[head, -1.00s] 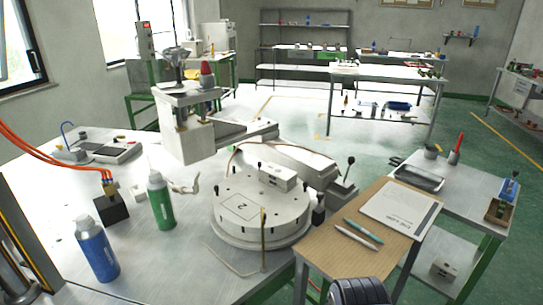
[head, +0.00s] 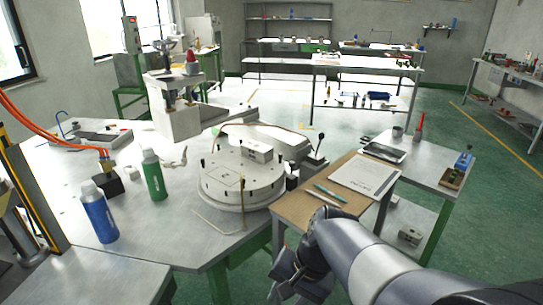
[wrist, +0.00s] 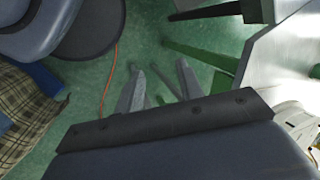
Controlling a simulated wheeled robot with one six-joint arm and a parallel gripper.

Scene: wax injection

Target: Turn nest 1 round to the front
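The round white turntable (head: 212,187) sits on the metal bench. A square outline marked 2 (head: 236,179) is on the near part of its top; I cannot make out a mark for nest 1. Short dark pegs stand around its rim, and a thin upright rod (head: 241,192) stands at its front. A white block (head: 258,151) sits on its top toward the back. My gripper (head: 281,262) is low in front of the bench, apart from the turntable. In the wrist view its two grey fingers (wrist: 159,66) are spread with nothing between them, above the green floor.
A blue bottle (head: 98,217) and a green bottle (head: 153,177) stand left of the turntable. A brown board (head: 310,207) with pens and a paper sheet (head: 365,177) lies to its right. A black-handled lever (head: 319,145) rises behind the turntable's right side.

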